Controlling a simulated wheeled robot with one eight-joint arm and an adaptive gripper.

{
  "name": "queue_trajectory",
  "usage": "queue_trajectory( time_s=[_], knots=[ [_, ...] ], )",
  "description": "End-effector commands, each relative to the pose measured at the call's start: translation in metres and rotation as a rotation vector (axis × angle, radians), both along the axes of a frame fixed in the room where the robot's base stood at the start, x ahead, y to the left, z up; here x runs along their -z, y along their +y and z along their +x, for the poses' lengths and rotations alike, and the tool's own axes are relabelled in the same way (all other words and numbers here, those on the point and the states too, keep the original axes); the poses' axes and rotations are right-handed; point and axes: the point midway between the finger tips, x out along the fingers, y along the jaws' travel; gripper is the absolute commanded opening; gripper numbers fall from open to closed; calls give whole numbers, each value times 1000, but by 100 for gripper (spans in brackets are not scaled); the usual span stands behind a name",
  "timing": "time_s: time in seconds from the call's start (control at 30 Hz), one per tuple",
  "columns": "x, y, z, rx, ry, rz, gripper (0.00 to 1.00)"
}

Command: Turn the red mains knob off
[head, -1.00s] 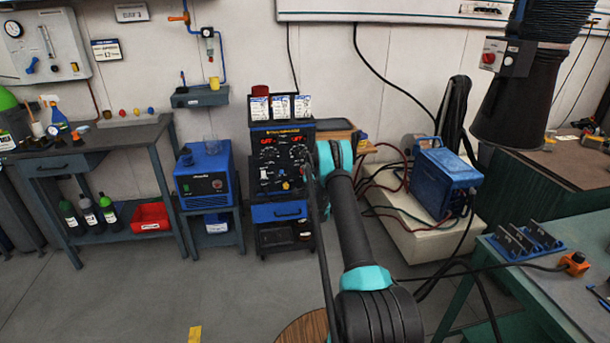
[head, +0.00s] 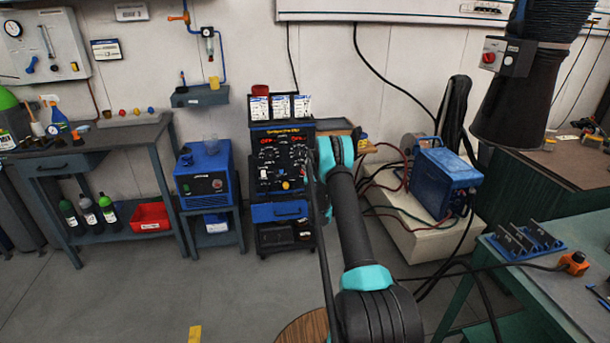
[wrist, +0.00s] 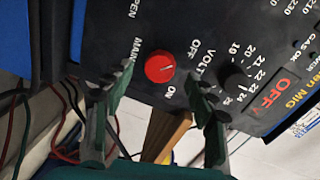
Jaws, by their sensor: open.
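The red mains knob (wrist: 160,67) is on the dark panel of the welding machine (wrist: 215,25) in the wrist view, with OFF and ON printed to its right and below right. Its pale pointer mark faces right; I cannot tell exactly which label it meets. My gripper (wrist: 163,88) is open, its two fingers apart below the knob on either side, with no clear contact. In the head view the welding machine (head: 262,213) stands against the wall, and my arm covers its right edge; the knob cannot be made out there.
A blue box (head: 205,172) stands left of the machine. A blue power unit (head: 447,177) with loose cables is to the right. The floor in front is mostly clear.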

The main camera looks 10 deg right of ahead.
Motion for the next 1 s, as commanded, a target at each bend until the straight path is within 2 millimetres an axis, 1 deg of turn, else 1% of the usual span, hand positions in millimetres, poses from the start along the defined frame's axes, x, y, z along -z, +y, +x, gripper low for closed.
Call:
queue_trajectory(
  time_s=[0.03,0.2,0.3,0.43,0.6,0.9,1.0],
  knots=[
    [-2,0,-11,0,0,0,57],
    [-5,0,-46,1,0,0,57],
    [-8,0,-65,1,0,-1,57],
    [-9,0,-82,1,0,-1,57],
    [-10,0,-94,0,0,-1,57],
    [-11,0,-95,0,0,-1,57],
    [-14,1,-95,-4,5,-9,57]
  ],
)
